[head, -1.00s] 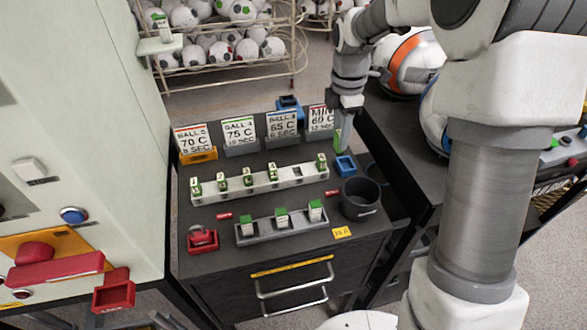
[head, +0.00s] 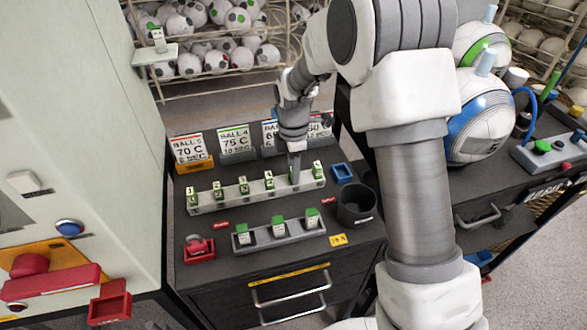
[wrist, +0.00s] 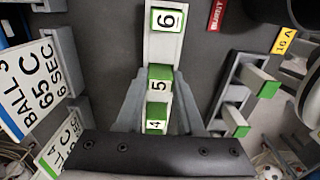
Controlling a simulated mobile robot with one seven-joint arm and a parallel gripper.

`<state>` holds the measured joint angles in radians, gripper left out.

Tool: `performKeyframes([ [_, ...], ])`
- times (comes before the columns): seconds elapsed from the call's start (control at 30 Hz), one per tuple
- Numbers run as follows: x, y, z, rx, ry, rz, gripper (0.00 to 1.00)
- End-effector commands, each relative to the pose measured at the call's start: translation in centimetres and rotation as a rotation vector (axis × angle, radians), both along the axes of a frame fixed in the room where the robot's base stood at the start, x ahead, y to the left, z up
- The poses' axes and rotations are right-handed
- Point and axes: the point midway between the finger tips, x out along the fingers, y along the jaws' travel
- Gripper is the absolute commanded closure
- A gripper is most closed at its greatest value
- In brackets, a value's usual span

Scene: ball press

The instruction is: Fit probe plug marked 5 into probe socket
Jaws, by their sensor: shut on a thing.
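The plug marked 5 (wrist: 157,85) is white with a green top and sits between my gripper's fingers (wrist: 158,92) in the wrist view. My gripper is shut on it. In the head view my gripper (head: 294,174) points down at the fifth place of the long pale plug rack (head: 258,189). I cannot tell whether the plug stands in its slot or just above it. The plug marked 6 (wrist: 167,18) and the plug marked 4 (wrist: 157,118) stand on either side. A bracket (head: 155,54) on the press carries a small green-marked piece; I cannot tell whether it is the probe socket.
A grey holder (head: 282,238) with three green-topped blocks stands in front of the rack. A dark cup (head: 357,204) and a blue tray (head: 342,173) are to the right. Sign cards (head: 236,140) stand behind. A red holder (head: 198,249) is front left.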

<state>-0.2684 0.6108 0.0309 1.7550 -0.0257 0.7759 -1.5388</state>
Motion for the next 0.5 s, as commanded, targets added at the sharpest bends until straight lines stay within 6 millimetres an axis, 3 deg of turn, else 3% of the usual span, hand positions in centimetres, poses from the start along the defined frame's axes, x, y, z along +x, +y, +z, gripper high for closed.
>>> performKeyframes([
  [0.27,0.01,-0.04,-0.42,0.000,0.000,0.000,1.00],
  [0.3,0.02,-0.04,-0.25,0.000,0.000,0.000,0.56],
  [0.43,0.01,-0.04,-0.24,0.000,0.000,0.000,0.34],
  [0.5,0.01,-0.04,-0.23,0.000,0.000,0.000,0.34],
])
